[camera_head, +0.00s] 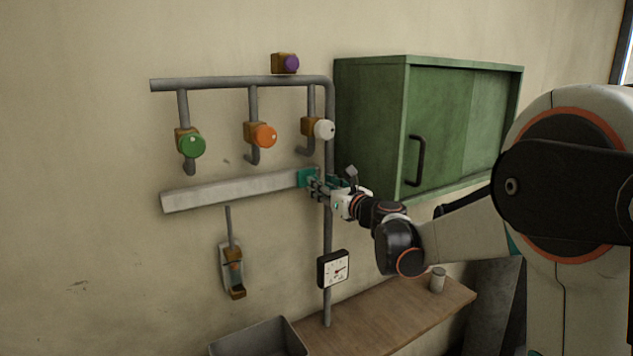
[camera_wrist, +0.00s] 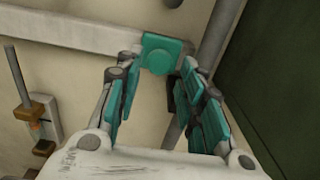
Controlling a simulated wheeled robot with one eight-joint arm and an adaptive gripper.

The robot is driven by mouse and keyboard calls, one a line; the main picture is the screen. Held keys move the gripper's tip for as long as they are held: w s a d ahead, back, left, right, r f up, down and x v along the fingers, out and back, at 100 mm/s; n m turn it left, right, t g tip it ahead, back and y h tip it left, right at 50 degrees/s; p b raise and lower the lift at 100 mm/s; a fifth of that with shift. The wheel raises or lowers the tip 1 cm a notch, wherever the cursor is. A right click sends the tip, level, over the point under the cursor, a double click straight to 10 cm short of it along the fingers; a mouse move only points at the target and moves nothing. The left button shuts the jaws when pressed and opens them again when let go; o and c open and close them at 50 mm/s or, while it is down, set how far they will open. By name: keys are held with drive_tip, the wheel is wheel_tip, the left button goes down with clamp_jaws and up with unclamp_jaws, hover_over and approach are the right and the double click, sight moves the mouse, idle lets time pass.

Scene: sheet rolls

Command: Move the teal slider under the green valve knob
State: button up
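The teal slider (camera_head: 304,177) sits at the right end of a pale horizontal rail (camera_head: 230,191) on the wall, below the white knob. The green valve knob (camera_head: 191,145) is at the far left, above the left part of the rail. My gripper (camera_head: 314,181) is at the slider, partly covering it in the head view. In the wrist view, the teal slider (camera_wrist: 160,53) with its round boss lies just ahead of and between my two fingertips (camera_wrist: 161,64). The fingers are spread apart with a gap between them. Contact with the slider cannot be told.
An orange knob (camera_head: 264,136), a white knob (camera_head: 325,129) and a purple knob (camera_head: 291,63) are on the grey pipes. A green cabinet (camera_head: 375,120) stands close on the right. A gauge (camera_head: 334,269) and a lever switch (camera_head: 233,268) are below. The rail left of the slider is clear.

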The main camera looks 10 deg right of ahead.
drive_tip(key=shift+x, duration=1.85)
clamp_jaws()
drive_tip(key=s+a+b, duration=0.1)
drive_tip(key=s+a, duration=0.2)
drive_tip(key=a, duration=0.7)
drive_tip(key=s+a+b, duration=0.1)
drive_tip(key=s+a, duration=0.2)
drive_tip(key=a, duration=0.7)
drive_tip(key=s+a+b, duration=0.1)
drive_tip(key=s+a, duration=0.3)
drive_tip(key=a, duration=0.6)
drive_tip(key=shift+a+b, duration=0.25)
drive_tip(key=shift+b, duration=0.05)
unclamp_jaws()
drive_tip(key=shift+d, duration=0.15)
drive_tip(key=p, duration=0.4)
approach(302, 178)
drive_tip(key=x, duration=0.5)
